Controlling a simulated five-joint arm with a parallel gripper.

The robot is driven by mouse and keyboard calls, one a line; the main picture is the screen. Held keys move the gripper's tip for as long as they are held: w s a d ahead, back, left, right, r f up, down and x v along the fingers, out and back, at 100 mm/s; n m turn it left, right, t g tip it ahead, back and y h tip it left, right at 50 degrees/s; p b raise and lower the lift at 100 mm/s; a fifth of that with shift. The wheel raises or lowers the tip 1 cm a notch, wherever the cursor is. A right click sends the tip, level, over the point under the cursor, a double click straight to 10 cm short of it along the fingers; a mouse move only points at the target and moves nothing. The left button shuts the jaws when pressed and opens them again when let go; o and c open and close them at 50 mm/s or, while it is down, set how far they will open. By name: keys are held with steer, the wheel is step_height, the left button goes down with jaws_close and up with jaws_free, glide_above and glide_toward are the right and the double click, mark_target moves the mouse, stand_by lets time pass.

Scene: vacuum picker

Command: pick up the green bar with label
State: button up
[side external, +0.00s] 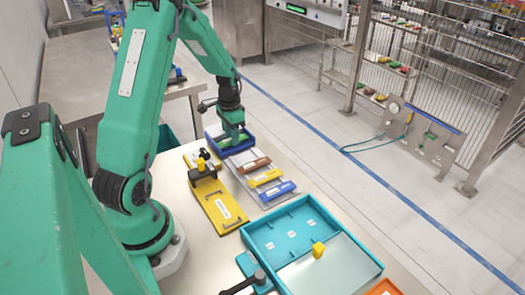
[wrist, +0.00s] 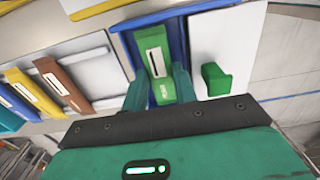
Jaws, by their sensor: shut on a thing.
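The green bar with a white label (wrist: 156,52) lies lengthwise in a blue tray (wrist: 121,40) in the wrist view. My gripper (wrist: 160,88) has its two green fingers on either side of the bar's near end and is shut on it. In the side external view my gripper (side external: 236,130) reaches down into the blue tray (side external: 247,145) at the far end of the table. The bar is mostly hidden there, and I cannot tell whether it is clear of the tray floor.
Brown (side external: 254,165), yellow (side external: 266,178) and blue (side external: 278,190) labelled bars lie beside the blue tray. A yellow plate (side external: 220,205) lies left of them. A teal tray (side external: 258,233) stands nearer. A small green block (wrist: 216,80) sits right of the blue tray.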

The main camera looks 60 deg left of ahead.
step_height(320, 180, up, 4)
steer(key=shift+f, duration=0.25)
steer(key=w+d+r, duration=0.1)
steer(key=d+r, duration=0.5)
steer(key=d, duration=0.5)
steer(key=shift+d+r, duration=0.3)
steer(key=shift+d, duration=0.05)
